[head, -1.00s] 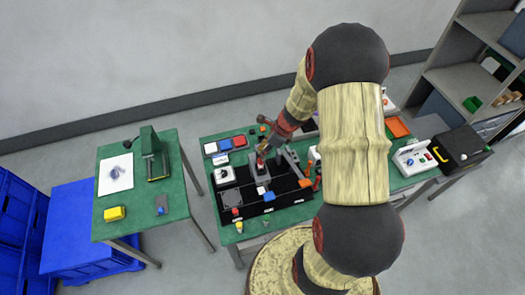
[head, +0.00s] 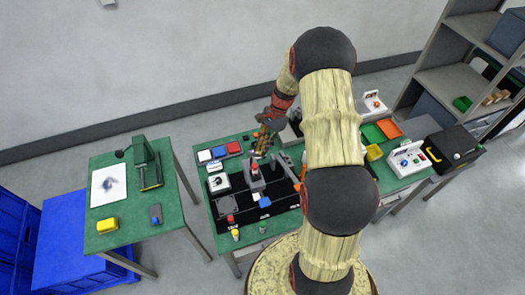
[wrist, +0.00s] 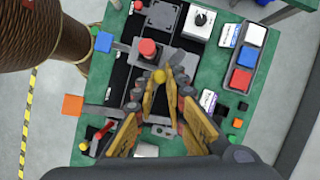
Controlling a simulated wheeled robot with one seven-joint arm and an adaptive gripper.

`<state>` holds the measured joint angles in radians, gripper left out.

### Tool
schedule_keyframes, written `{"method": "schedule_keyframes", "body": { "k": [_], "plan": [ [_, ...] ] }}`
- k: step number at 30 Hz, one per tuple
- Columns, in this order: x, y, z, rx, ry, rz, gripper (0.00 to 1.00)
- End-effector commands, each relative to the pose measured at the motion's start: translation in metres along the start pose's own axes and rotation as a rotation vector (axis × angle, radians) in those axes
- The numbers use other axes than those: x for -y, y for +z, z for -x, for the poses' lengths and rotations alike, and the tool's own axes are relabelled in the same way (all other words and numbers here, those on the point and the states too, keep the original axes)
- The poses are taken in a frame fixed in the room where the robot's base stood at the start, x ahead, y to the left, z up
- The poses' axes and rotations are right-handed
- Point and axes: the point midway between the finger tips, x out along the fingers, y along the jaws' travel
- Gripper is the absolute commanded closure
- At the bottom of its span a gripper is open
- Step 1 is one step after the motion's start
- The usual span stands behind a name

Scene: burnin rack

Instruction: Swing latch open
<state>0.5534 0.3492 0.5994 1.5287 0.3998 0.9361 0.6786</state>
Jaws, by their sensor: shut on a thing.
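A grey fixture with a red-topped post (head: 254,170) stands on the black tray of the middle bench; the red top (wrist: 147,47) also shows in the wrist view. My gripper (head: 262,152) points down just behind this fixture. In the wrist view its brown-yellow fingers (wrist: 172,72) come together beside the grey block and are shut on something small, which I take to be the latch. The fingers hide most of it. How far the latch is swung cannot be seen.
A holder with white, blue and red blocks (head: 220,151) lies left of the fixture. A white box with a dark knob (head: 218,183) is close by. A grey bar with an orange end (wrist: 73,104) sticks out near the fingers. A side table (head: 130,215) stands left.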

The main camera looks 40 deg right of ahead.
Motion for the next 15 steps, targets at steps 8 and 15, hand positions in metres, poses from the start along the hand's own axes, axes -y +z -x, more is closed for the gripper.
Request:
{"method": "schedule_keyframes", "body": {
  "k": [8,15],
  "plan": [
    [0.011,-0.005,0.0,0.001,0.09,0.215,1.0],
    [0.017,-0.007,0.001,0.002,0.143,0.345,1.0]
  ]
}}
